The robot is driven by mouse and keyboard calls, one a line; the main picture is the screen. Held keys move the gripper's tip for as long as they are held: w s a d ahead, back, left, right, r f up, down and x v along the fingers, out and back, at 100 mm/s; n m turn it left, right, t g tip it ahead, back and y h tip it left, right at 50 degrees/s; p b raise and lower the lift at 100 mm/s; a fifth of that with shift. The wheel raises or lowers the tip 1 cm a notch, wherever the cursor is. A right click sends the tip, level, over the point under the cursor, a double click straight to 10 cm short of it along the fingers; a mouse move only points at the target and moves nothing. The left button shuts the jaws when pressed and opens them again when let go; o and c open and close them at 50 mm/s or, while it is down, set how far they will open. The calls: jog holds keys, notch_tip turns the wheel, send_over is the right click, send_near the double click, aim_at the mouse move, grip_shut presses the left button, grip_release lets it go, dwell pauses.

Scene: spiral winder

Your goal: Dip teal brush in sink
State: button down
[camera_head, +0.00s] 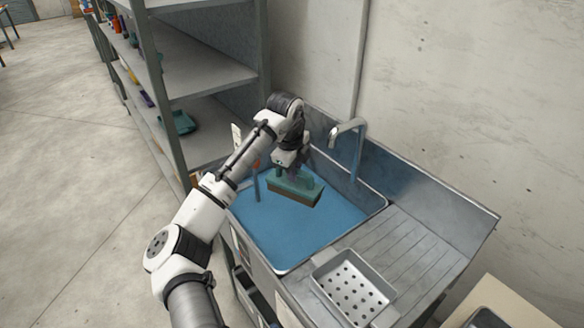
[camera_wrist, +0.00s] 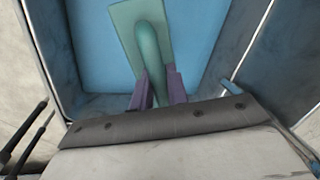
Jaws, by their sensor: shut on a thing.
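The teal brush (camera_head: 296,187) has a teal block and handle with brown bristles on its underside. My gripper (camera_head: 290,168) is shut on its handle and holds it over the sink (camera_head: 272,268). The sink basin looks filled with blue water (camera_head: 270,225). Whether the bristles touch the water I cannot tell. In the wrist view, the purple fingers of my gripper (camera_wrist: 158,88) sit on either side of the handle of the teal brush (camera_wrist: 126,28), with blue water (camera_wrist: 90,40) behind it.
A curved metal faucet (camera_head: 348,128) stands at the sink's back edge. A ribbed drainboard (camera_head: 415,255) and a perforated tray (camera_head: 352,288) lie to the right and front. A grey shelf unit (camera_head: 205,75) stands at the back left, near my arm.

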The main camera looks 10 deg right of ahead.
notch_tip(320, 180, down, 15)
jog(key=b, duration=1)
jog(key=shift+r, duration=0.15)
dwell(0.8)
notch_tip(320, 180, up, 19)
jog(key=p, duration=1.5)
jog(key=shift+a, duration=0.15)
